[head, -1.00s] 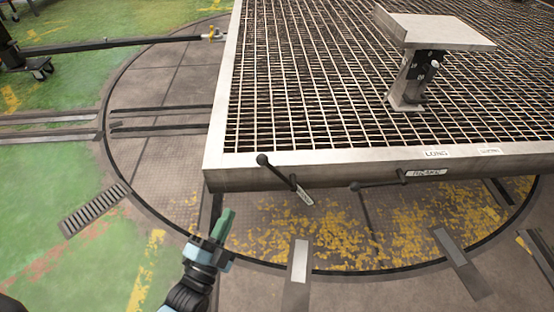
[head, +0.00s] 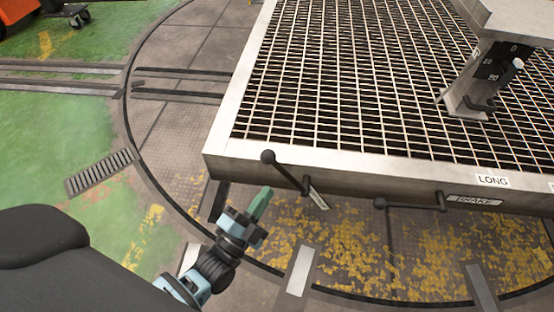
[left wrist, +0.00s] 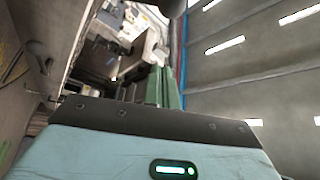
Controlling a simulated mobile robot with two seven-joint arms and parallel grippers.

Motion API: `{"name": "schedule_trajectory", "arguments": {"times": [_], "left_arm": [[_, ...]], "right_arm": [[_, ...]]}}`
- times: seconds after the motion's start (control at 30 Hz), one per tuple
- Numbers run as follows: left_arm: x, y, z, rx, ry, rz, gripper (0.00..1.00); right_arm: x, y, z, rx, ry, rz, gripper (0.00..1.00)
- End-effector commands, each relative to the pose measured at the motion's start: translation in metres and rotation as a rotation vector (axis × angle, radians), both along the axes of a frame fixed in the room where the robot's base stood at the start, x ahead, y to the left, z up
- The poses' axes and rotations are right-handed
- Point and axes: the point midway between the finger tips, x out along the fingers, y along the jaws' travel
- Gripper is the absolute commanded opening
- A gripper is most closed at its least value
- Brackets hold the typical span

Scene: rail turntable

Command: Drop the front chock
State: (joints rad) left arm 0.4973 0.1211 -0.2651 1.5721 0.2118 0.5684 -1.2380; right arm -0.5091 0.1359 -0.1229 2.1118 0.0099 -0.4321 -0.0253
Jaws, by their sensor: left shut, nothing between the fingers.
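The grated platform (head: 300,160) carries a black lever (head: 288,172) on its front edge near the left corner, ending in a round knob, with a small tag (head: 318,199) too small to read. I cannot tell a chock itself apart. A second black lever (head: 410,204) further right has a label that seems to read BRAKE. My left gripper (head: 262,200), with green fingers, is shut and empty, just below and in front of the first lever, apparently apart from it. In the left wrist view the fingers (left wrist: 164,88) point up towards a dark rounded thing (left wrist: 172,6), perhaps the knob. My right gripper is out of view.
A post with a flat top and a number scale (head: 490,75) stands on the grating. A LONG label (head: 492,181) is on the edge. Rails (head: 180,85) and a floor grate (head: 100,172) lie to the left. Floor in front of the platform is mostly open.

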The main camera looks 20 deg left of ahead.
Motion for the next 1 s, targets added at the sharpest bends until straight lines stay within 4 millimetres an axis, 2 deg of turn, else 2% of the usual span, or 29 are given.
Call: {"name": "schedule_trajectory", "arguments": {"times": [0.27, 0.47, 0.87, 0.9, 1.0], "left_arm": [[0.005, -0.001, 0.001, 0.0, -0.002, 0.0, 0.0], [0.03, -0.005, 0.008, -0.001, -0.004, 0.001, 0.0], [0.099, -0.018, 0.026, -0.001, -0.001, -0.001, 0.0], [0.095, -0.009, 0.018, 0.005, 0.004, 0.0, 0.0], [0.094, 0.003, 0.012, 0.004, 0.002, -0.001, 0.0]], "right_arm": [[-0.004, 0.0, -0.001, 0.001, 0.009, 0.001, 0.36], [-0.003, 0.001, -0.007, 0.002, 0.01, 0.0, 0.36], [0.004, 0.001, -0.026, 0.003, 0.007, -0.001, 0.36], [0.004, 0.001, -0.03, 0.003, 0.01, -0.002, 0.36], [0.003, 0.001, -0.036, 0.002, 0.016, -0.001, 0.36]]}}
